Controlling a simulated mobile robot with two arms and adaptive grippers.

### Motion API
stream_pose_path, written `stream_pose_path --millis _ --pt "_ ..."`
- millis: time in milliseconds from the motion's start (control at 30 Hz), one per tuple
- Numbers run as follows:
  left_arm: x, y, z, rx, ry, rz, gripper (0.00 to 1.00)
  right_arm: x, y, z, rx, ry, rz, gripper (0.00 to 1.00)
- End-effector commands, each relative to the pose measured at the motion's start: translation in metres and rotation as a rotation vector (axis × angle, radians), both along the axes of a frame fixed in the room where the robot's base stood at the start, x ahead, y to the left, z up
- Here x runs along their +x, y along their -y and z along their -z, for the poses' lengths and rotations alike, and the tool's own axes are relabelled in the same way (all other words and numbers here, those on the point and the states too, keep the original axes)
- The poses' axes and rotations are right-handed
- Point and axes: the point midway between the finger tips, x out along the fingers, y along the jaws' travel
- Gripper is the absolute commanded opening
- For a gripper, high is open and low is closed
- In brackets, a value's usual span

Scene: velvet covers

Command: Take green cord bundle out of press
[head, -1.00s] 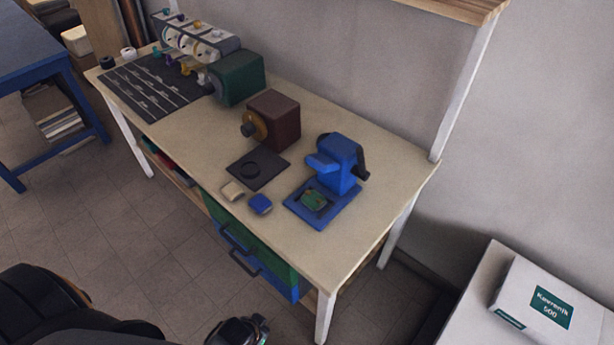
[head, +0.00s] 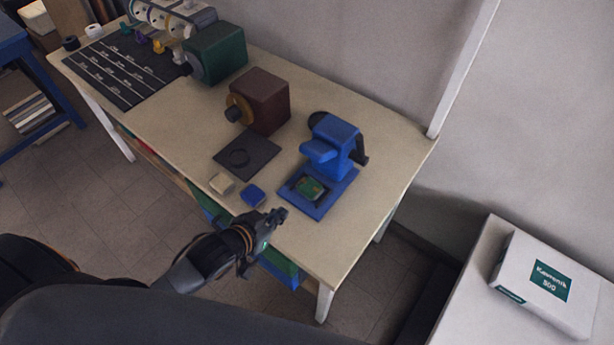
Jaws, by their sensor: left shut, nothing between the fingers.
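The press (head: 333,147) is a blue machine with a dark side lever and a flat blue base plate, standing near the right end of the workbench. The green cord bundle (head: 309,187) lies on the base plate, in front of the press head. My left gripper (head: 281,213) is shut and empty at the front edge of the bench, in front of and to the left of the bundle and apart from it. My right gripper does not show in the head view.
A beige block (head: 222,183) and a blue block (head: 252,195) lie at the bench's front edge. A dark square plate (head: 246,151) lies left of the press. A brown box machine (head: 262,100) and a green one (head: 217,52) stand farther left. The bench's right front corner is clear.

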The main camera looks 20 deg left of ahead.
Motion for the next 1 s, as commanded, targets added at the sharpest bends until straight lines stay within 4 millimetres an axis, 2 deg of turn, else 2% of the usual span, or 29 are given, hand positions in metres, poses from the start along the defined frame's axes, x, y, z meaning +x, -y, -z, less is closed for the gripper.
stream_pose_path --millis 267,800,967,1000 --pt "0.021 0.007 -0.005 -0.016 0.030 0.012 0.00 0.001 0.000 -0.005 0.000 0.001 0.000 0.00" --pt "0.118 0.037 -0.005 -0.014 0.027 0.013 0.00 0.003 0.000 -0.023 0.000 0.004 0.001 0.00" --pt "0.118 0.037 0.005 -0.014 0.023 0.013 0.00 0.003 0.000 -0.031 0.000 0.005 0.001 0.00" --pt "0.118 0.037 0.010 -0.016 0.025 0.013 0.00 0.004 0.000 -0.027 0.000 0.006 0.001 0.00"
